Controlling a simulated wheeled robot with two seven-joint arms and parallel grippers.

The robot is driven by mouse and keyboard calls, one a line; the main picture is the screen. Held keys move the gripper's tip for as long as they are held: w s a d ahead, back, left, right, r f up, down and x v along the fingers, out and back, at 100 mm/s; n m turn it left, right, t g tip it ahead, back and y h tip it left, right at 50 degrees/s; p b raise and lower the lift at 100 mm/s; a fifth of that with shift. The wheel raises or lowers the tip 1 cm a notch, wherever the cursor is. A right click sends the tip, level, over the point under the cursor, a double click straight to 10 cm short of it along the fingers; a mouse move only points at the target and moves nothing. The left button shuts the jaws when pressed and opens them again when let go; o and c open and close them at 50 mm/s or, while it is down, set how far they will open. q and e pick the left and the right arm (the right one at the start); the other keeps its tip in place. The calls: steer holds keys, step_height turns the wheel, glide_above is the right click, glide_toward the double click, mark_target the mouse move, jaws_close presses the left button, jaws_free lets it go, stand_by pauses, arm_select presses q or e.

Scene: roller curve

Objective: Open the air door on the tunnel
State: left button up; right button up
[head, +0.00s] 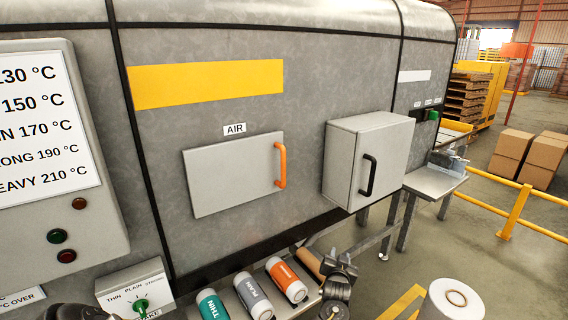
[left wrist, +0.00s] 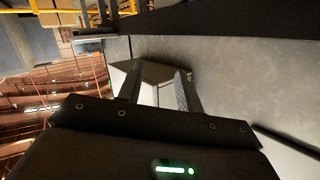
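The air door (head: 235,175) is a flat light-grey panel on the tunnel's front, under the AIR label (head: 235,128). It lies flush and looks closed. Its upright orange handle (head: 281,165) is at its right edge. That view looks along the tunnel; the orange handle does not show there.
A grey box (head: 350,160) with a black handle juts out right of the door. A white roll (head: 452,302) is at lower right.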

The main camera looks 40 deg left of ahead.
arm_select(q)
steer(key=w+a+r+n+y, duration=0.1)
steer(key=a+r+n+y, duration=0.15)
steer(key=r, duration=0.95)
steer(key=n+g+y, duration=0.2)
steer(key=n+y, duration=0.3)
steer(key=y, duration=0.1)
glide_toward(284, 158)
steer(key=w+d+f, duration=0.4)
steer(key=w+f, duration=0.1)
steer(key=w, duration=0.3)
steer(key=s+a+r+n+g, duration=0.3)
steer(key=s+r+g, duration=0.1)
steer(key=s+r, duration=0.25)
steer(key=shift+y, duration=0.45)
steer(key=p+x, duration=0.3)
steer(key=x, duration=0.6)
steer(key=shift+w+a+f+p, duration=0.1)
steer(key=shift+w+a+p, duration=0.15)
steer(key=shift+w+p, duration=0.1)
steer(key=shift+w+a+f, duration=0.1)
steer(key=shift+w+a, duration=0.1)
steer(key=shift+a, duration=0.25)
jaws_close()
